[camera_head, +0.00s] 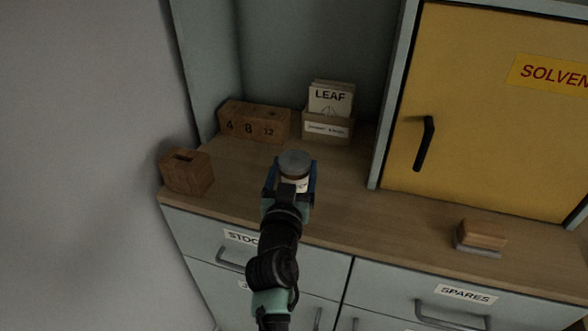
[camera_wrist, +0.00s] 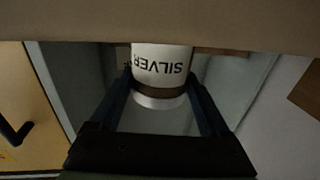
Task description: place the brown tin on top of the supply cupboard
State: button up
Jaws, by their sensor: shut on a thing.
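A brown tin (camera_head: 294,163) with a grey lid and a white label stands upright between the fingers of my gripper (camera_head: 290,182) in the head view. In the wrist view the tin (camera_wrist: 162,60) shows upside down, and its label reads SILVER. My gripper (camera_wrist: 160,80) is shut on it, one finger on each side. The wooden top (camera_head: 343,187) of a grey-green cupboard with drawers lies beneath the tin. I cannot tell whether the tin touches it. No label names the supply cupboard.
A wooden block with numbers (camera_head: 254,122) and a card box marked LEAF (camera_head: 328,127) stand behind the tin. A slotted wooden box (camera_head: 187,172) is left, a brush-like block (camera_head: 481,236) right. A yellow SOLVEN-labelled door (camera_head: 480,120) is shut. The wooden top between is clear.

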jog(key=shift+f, duration=0.1)
jog(key=o, duration=1.4)
jog(key=shift+o, duration=0.2)
jog(key=shift+s, duration=0.1)
jog(key=s+a+b, duration=0.1)
jog(key=s+a, duration=0.1)
jog(key=s, duration=1)
notch_tip(320, 180, up, 24)
jog(key=d+m+t, duration=0.1)
jog(key=d+t, duration=0.1)
jog(key=t, duration=0.2)
jog(key=s+r+n+t+y, duration=0.1)
jog(key=s+r+t, duration=0.1)
jog(key=s+r, duration=0.4)
jog(key=s+r+n+t+y, duration=0.1)
jog(key=s+r+t, duration=0.2)
jog(key=s+r, duration=0.4)
notch_tip(320, 180, up, 6)
jog(key=shift+a+r+n+t+y, duration=0.1)
jog(key=shift+a+n+t+y, duration=0.2)
jog(key=shift+n+y, duration=0.1)
